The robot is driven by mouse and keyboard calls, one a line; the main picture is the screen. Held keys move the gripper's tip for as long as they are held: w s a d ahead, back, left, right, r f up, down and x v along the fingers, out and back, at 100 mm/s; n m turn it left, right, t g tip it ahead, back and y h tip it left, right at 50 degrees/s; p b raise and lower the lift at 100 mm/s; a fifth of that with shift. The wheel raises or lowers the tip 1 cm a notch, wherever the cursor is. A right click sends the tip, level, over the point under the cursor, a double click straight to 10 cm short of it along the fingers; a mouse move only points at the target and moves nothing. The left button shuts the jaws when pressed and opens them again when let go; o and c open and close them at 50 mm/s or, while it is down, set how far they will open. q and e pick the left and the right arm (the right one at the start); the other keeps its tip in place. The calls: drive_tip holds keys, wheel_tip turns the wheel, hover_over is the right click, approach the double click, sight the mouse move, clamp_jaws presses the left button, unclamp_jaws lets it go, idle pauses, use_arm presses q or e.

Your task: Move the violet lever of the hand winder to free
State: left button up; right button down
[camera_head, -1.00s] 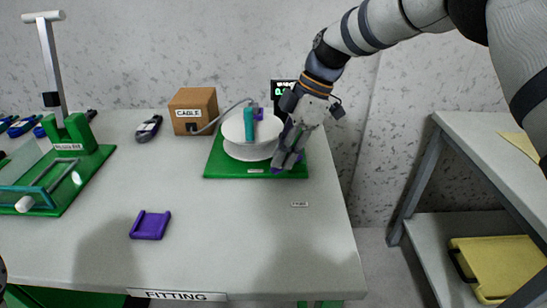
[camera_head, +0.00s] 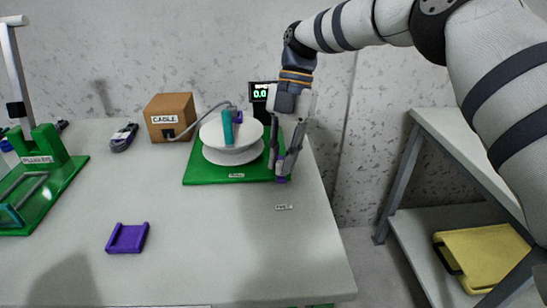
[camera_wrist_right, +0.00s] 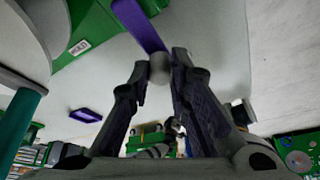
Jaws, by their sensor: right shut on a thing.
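The hand winder has a green base (camera_head: 205,177) with a white spool (camera_head: 228,153) and a teal crank handle (camera_head: 228,125). My right gripper (camera_head: 279,173) hangs down at the right edge of the base. A bit of the violet lever (camera_head: 282,179) shows at its fingertips; the rest is hidden in the head view. In the right wrist view the violet lever (camera_wrist_right: 140,25) ends in a grey ball knob (camera_wrist_right: 158,68) between the fingertips (camera_wrist_right: 158,76), and the gripper is shut on it. My left gripper is not in view.
A label (camera_head: 283,207) lies on the table in front of the gripper. A cable runs from the brown box (camera_head: 170,115) to the winder. A small display (camera_head: 262,92) stands behind. A violet bracket (camera_head: 127,238) lies on the front table, with clear room around it.

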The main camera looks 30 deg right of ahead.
drive_tip(key=shift+d+n, duration=0.1)
drive_tip(key=shift+n, duration=0.3)
drive_tip(key=c, duration=1.8)
unclamp_jaws()
drive_tip(key=v, duration=0.7)
drive_tip(key=shift+w+r, duration=0.15)
